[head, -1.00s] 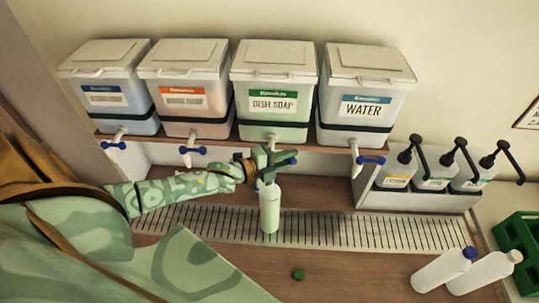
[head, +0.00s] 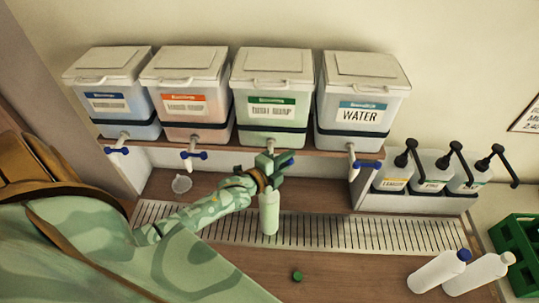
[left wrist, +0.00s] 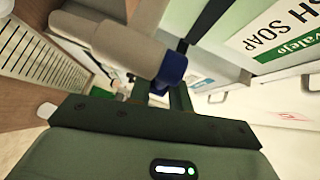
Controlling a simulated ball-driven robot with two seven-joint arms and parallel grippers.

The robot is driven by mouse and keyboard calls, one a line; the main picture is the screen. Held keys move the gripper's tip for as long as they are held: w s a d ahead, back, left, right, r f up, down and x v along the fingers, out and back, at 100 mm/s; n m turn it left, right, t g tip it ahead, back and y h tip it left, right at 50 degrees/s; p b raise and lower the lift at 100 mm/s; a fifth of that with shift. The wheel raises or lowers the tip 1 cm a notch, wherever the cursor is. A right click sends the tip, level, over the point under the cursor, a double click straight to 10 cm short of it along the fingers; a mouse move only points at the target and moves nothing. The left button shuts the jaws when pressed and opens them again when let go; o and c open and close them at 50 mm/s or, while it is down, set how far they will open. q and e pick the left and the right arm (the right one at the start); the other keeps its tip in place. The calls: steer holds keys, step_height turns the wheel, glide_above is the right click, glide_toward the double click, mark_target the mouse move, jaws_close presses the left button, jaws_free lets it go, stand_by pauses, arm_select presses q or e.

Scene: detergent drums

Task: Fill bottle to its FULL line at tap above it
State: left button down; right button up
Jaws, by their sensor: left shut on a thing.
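The bottle (head: 269,214) stands upright on the slotted drip tray (head: 340,231), below the dish soap drum (head: 272,97). It looks pale green; its mouth is partly hidden by my left gripper, and I cannot make out its FULL line or exact level. My left gripper (head: 276,163) is at this drum's tap, above the bottle, shut on the blue tap handle. In the left wrist view the pale tap body and blue handle end (left wrist: 172,69) show at the fingers. Whether soap is flowing is hidden. My right gripper is not in view.
Drums with blue, orange and WATER labels (head: 361,111) share the shelf. Pump bottles (head: 432,170), two white bottles (head: 440,271) and a green crate (head: 515,249) are right. A green cap (head: 297,277) lies in front.

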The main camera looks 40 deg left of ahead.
arm_select(q)
steer(key=c, duration=1.3)
jaws_free()
steer(key=shift+s+a+f, duration=0.1)
steer(key=shift+f, duration=0.15)
steer(key=shift+c, duration=0.2)
steer(key=shift+o, duration=0.7)
steer(key=shift+a, duration=0.1)
steer(key=shift+w, duration=0.25)
steer(key=o, duration=0.4)
steer(key=shift+r, duration=0.1)
steer(key=shift+s, duration=0.1)
